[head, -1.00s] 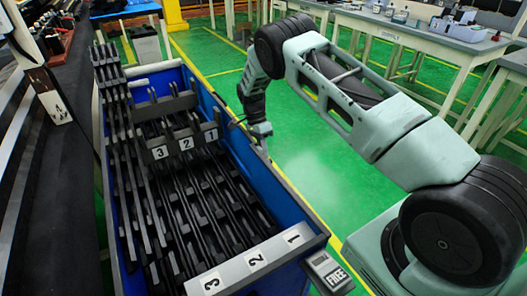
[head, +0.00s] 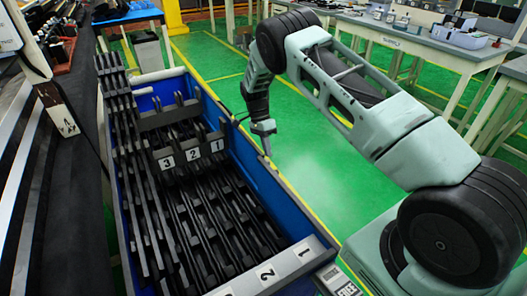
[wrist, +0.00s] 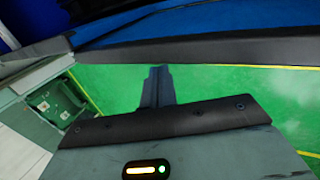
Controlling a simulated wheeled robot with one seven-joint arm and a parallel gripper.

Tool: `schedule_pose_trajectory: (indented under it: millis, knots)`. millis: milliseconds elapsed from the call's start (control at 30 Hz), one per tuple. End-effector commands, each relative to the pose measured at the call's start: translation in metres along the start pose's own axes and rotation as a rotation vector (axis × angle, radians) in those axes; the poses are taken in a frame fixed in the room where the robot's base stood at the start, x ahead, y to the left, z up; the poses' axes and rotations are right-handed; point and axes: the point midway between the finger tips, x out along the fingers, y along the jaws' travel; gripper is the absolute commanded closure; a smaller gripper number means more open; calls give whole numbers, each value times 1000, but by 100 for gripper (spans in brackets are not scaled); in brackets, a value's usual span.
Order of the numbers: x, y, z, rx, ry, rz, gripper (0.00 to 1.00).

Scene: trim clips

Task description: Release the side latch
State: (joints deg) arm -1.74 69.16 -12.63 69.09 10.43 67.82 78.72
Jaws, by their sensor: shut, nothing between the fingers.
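My gripper (head: 266,147) hangs beside the right outer wall of the blue bin (head: 213,98), pointing down over the green floor. Its fingers are shut with nothing between them; they also show in the wrist view (wrist: 157,85), just below the bin's dark rim (wrist: 210,48). I cannot make out a side latch in either view; the bin's outer right side is mostly hidden in the head view. The bin holds several long black trim strips (head: 190,215) and number labels 3, 2 and 1 (head: 192,154).
A grey box marked FREE (head: 340,282) sits at the bin's near right corner. Dark racking (head: 60,200) stands close on the left. White worktables (head: 420,45) stand at the back right. Green floor (head: 305,150) is clear right of the bin.

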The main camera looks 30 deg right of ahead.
Motion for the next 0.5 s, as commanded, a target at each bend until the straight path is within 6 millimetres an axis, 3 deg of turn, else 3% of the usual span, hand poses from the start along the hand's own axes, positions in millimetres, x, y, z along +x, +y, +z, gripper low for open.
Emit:
schedule_pose_trajectory:
  millis: [500]
  knots:
    - [-82,-15,-2,1,1,-3,100]
